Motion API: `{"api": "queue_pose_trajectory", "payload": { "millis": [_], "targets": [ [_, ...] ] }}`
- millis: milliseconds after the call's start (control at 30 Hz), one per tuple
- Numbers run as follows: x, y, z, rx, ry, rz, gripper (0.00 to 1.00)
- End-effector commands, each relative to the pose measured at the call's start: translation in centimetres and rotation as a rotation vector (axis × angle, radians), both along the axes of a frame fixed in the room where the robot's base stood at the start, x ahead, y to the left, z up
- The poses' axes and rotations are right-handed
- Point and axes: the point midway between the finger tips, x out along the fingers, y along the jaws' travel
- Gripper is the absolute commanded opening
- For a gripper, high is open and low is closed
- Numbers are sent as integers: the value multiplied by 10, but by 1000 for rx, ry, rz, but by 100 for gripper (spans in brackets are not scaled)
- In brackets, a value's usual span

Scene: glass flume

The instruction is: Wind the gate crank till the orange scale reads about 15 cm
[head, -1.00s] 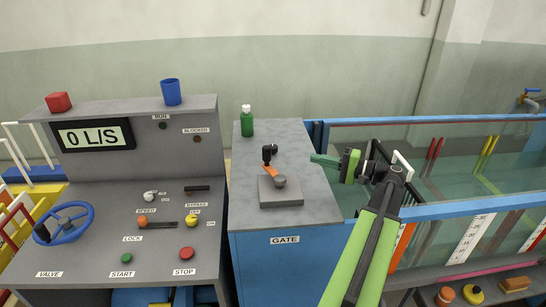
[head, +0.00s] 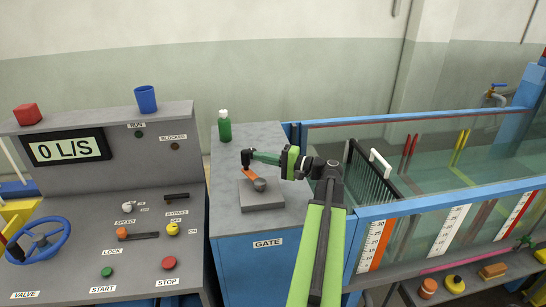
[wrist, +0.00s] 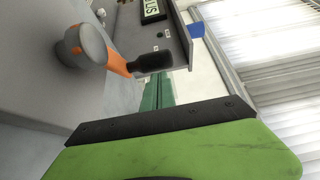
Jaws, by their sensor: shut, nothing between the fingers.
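The gate crank has a grey hub (head: 260,184), an orange arm (head: 250,174) and a black knob (head: 246,156) pointing to the back left. It stands on a grey block on top of the gate cabinet. My gripper (head: 257,154) is shut and empty, with its teal fingertips right beside the knob; I cannot tell if they touch. In the wrist view the crank's black knob (wrist: 151,61) shows just beyond the fingers (wrist: 158,92). The orange scale (head: 378,246) is on the flume's front glass, right of the cabinet; its reading is too small to make out.
A green bottle (head: 224,126) stands at the back of the gate cabinet (head: 262,270). The control desk (head: 60,195) with a blue valve wheel (head: 38,242) is on the left. The glass flume (head: 430,170) with a dark barred rack (head: 371,178) is on the right.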

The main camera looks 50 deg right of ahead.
Motion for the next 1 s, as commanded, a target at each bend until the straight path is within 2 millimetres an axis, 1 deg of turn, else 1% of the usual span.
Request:
{"api": "queue_pose_trajectory", "payload": {
  "millis": [100,400,567,867,967,1000],
  "targets": [
    [2,4,0,0,0,1,0],
    [2,5,0,0,0,0,0],
    [9,16,0,0,0,0,0],
    [9,13,0,0,0,-1,0],
    [8,4,0,0,0,0,0],
    [8,-2,0,0,0,2,0]
  ]
}}
